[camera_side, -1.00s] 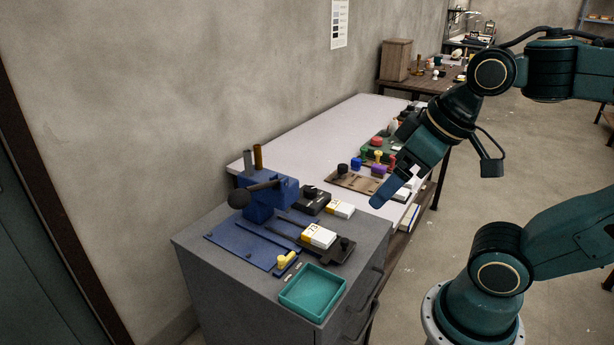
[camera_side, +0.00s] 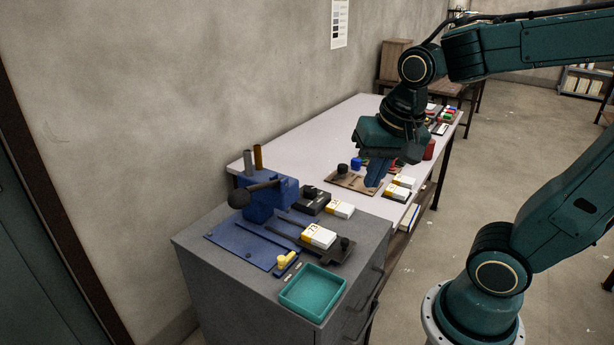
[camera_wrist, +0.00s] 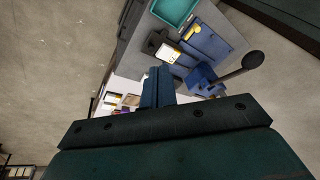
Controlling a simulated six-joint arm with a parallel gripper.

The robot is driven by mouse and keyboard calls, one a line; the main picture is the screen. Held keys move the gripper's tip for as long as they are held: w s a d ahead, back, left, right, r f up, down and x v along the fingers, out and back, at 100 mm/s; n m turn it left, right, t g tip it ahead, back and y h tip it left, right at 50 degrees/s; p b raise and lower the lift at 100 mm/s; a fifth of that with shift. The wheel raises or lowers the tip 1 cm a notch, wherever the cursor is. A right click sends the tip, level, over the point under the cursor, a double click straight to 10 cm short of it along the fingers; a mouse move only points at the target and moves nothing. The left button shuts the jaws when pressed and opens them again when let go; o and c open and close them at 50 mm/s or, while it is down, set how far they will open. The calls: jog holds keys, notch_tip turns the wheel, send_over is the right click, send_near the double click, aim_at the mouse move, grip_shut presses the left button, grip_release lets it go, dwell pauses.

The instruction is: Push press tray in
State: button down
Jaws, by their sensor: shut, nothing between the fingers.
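The blue press (camera_side: 266,197) stands on a grey cabinet, with a lever ending in a dark ball knob (camera_side: 239,199). Its black tray (camera_side: 338,253) is slid out to the right of the press, with a dark knob at its outer end. A white and yellow box (camera_side: 318,236) sits on the tray. In the wrist view the press (camera_wrist: 203,78) is right of centre, and the box (camera_wrist: 168,53) lies beyond my fingers. My gripper (camera_side: 372,184) is shut and empty, pointing down over the white bench's near edge, right of the tray and apart from it.
Another white and yellow box (camera_side: 341,209) and a black item (camera_side: 312,201) lie behind the tray. A brown board (camera_side: 350,178) lies near my gripper.

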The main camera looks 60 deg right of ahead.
jog(key=w+d+f+m+g, duration=0.35)
jog(key=d+f+m, duration=0.2)
jog(key=m, duration=0.45)
jog(key=m+g, duration=0.3)
jog(key=m, duration=0.7)
send_over(351, 250)
notch_tip(351, 250, down, 8)
jog(key=shift+s+d+f+m+h, duration=0.1)
jog(key=shift+s+f+m+h, duration=0.25)
jog(key=shift+f+m, duration=0.4)
jog(key=x, duration=1)
jog(key=shift+s, duration=0.15)
jog(key=shift+w+a+r, duration=0.1)
jog(key=shift+w+a, duration=0.15)
jog(key=shift+w, duration=0.35)
jog(key=shift+w+a+r, duration=0.1)
jog(key=shift+w+a, duration=0.2)
jog(key=shift+w, duration=0.25)
jog(key=shift+w+a+f, duration=0.1)
jog(key=shift+w+a, duration=0.3)
jog(key=shift+w, duration=0.35)
